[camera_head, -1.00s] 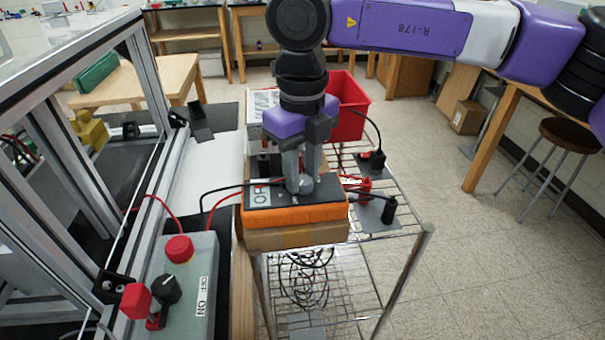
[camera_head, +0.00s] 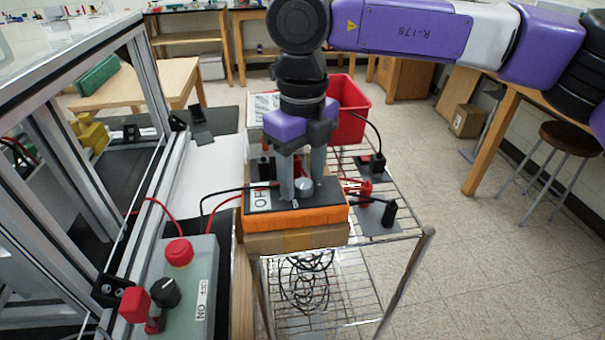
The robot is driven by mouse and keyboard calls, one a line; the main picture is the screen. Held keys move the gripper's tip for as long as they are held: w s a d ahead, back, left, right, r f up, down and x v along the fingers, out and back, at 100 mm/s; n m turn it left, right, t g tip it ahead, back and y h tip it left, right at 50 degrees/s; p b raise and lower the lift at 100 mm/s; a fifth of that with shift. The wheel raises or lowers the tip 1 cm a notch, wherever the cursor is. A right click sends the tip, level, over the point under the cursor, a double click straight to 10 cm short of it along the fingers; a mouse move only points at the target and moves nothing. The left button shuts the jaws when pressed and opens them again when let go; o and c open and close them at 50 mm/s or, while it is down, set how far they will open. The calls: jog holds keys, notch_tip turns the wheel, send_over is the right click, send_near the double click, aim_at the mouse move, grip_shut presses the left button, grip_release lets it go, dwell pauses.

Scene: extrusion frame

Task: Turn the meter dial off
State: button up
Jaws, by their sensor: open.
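The meter (camera_head: 330,212) is an orange box with a black top face, lying on a cardboard box. A white label, partly readable as "OFF", is at the left of its black face. The round metallic dial (camera_head: 303,186) is on the top face. My gripper (camera_head: 302,190) points straight down over the meter. Its two grey fingers are apart, one on each side of the dial. I cannot tell whether either finger touches the dial. The dial's pointer direction is not clear, as the fingers partly cover the area around it.
The cardboard box (camera_head: 295,243) rests on a wire rack (camera_head: 415,228). Black and red leads run near the meter. A control box (camera_head: 190,300) with a red button and black knob is at the lower left, beside the metal frame (camera_head: 155,85). A red bin (camera_head: 348,105) stands behind.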

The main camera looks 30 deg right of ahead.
aim_at(302, 182)
jog(key=shift+r, duration=3.95)
